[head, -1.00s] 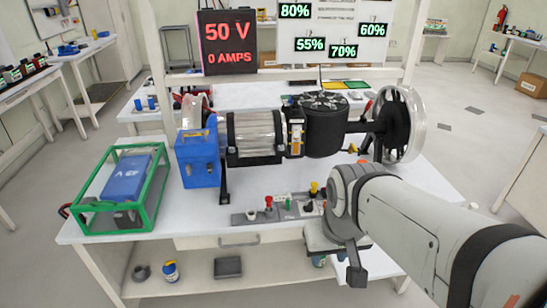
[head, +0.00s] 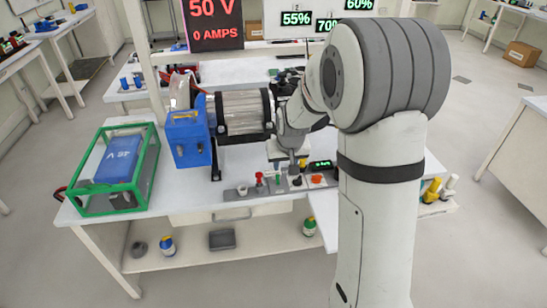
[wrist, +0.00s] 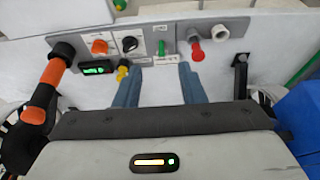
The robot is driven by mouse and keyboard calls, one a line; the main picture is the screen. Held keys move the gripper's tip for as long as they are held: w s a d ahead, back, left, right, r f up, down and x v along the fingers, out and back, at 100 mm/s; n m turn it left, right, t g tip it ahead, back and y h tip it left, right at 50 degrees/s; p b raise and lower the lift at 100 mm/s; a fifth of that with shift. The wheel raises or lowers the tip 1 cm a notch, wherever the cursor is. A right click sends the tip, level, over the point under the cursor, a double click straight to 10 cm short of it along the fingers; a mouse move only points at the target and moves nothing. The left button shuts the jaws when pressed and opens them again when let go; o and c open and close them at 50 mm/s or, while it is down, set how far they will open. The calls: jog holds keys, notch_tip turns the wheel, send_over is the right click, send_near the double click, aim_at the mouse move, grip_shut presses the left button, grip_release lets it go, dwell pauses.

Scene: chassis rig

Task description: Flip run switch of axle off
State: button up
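The axle rig stands on the white bench (head: 262,190), with a blue box (head: 187,140) and a ribbed cylinder (head: 238,112) showing. The grey control strip (head: 240,192) runs along the bench's front edge. In the wrist view it carries a green switch (wrist: 166,49), a red knob (wrist: 195,52), a yellow-tipped lever (wrist: 122,71), a black rotary knob (wrist: 129,44) and an orange button (wrist: 99,47). Small labels are unreadable, so I cannot tell which is the run switch. My gripper (wrist: 160,69) is open and empty, its blue fingers either side of the green switch in the picture, apart from it.
A green-framed cage (head: 148,180) holds a blue battery at the bench's left. The sign (head: 212,24) reads 50 V, 0 AMPS. An orange-and-black handle (wrist: 48,80) stands left in the wrist view. My arm hides the rig's right side in the head view.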

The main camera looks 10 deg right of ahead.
jog(key=p, duration=0.1)
send_near(278, 175)
jog(key=f, duration=0.1)
jog(key=shift+t, duration=0.3)
jog(key=shift+p+x, duration=0.7)
jog(key=shift+x, duration=3.45)
jog(key=shift+a, duration=0.1)
